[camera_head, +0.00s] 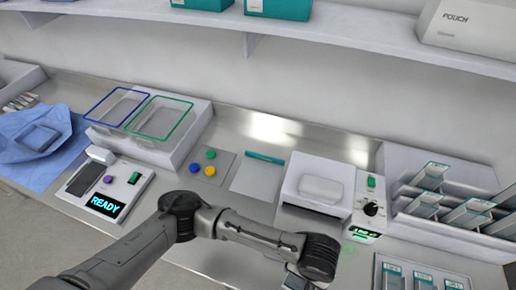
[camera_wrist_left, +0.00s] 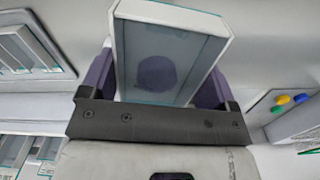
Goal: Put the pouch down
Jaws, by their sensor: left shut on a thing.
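The pouch (camera_wrist_left: 130,60) is a flat, box-like packet with pale edges, a thin teal line and a grey see-through face, with a dark round shape inside. My left gripper (camera_wrist_left: 160,82) is shut on it, with one finger on each side, in the left wrist view. In the head view my left arm reaches in from the lower left, and its gripper (camera_head: 298,281) is at the bottom edge, mostly cut off and hidden by the wrist. The pouch is hardly visible there. My right gripper is not in view.
A tray of pouches (camera_head: 423,276) lies at the lower right, below a rack (camera_head: 440,205) of upright pouches. A white sealer-like machine (camera_head: 318,185) stands mid-counter. Left of it are coloured discs (camera_head: 210,170), a READY device (camera_head: 104,190) and two framed baskets (camera_head: 150,150).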

